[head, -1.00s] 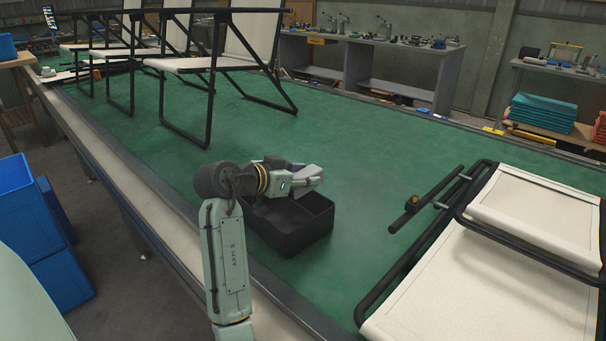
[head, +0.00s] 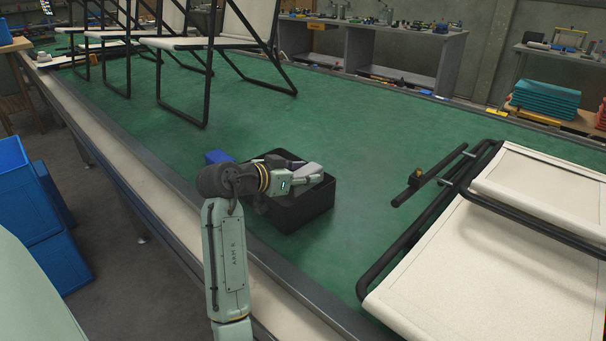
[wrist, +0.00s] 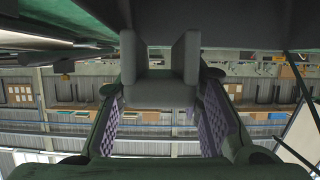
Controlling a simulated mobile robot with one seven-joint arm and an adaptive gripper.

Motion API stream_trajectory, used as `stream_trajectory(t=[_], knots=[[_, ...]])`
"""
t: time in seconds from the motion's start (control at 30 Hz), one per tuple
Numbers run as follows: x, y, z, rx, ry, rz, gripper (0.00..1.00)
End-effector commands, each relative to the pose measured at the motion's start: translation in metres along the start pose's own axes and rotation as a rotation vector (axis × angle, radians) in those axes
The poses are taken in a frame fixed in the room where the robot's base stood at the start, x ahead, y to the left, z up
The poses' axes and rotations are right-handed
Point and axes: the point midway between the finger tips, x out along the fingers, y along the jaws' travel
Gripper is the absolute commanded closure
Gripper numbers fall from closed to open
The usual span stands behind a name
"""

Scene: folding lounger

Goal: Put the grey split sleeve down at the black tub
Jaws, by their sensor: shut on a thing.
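My gripper (head: 306,174) is shut on the grey split sleeve (wrist: 160,92). In the wrist view the sleeve is a U-shaped grey piece between the two fingers, its two walls pointing up in the picture. In the head view the sleeve is hard to tell from the grey fingertips. The black tub (head: 305,210) stands on the green bench top, and my gripper and wrist cover part of its top in the picture. I cannot tell whether the sleeve touches the tub. A dark surface, likely the tub, fills the upper right of the wrist view.
A blue object (head: 218,157) shows behind my arm, left of the tub. A cream lounger (head: 480,265) with a black frame lies to the right. Upright loungers (head: 185,43) stand at the back left. The green bench top (head: 340,120) is clear behind the tub.

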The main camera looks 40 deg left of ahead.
Motion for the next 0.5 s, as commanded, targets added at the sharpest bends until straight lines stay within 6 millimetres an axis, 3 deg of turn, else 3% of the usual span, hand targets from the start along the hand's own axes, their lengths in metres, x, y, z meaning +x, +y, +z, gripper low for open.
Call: stream_trajectory(t=[0.13,0.17,0.5], knots=[[0.0,0.0,0.0,0.0,0.0,0.0,1.0],[0.0,0.0,0.0,0.0,0.0,0.0,0.65],[0.0001,0.0,0.0,0.0,0.0,0.0,0.43]])
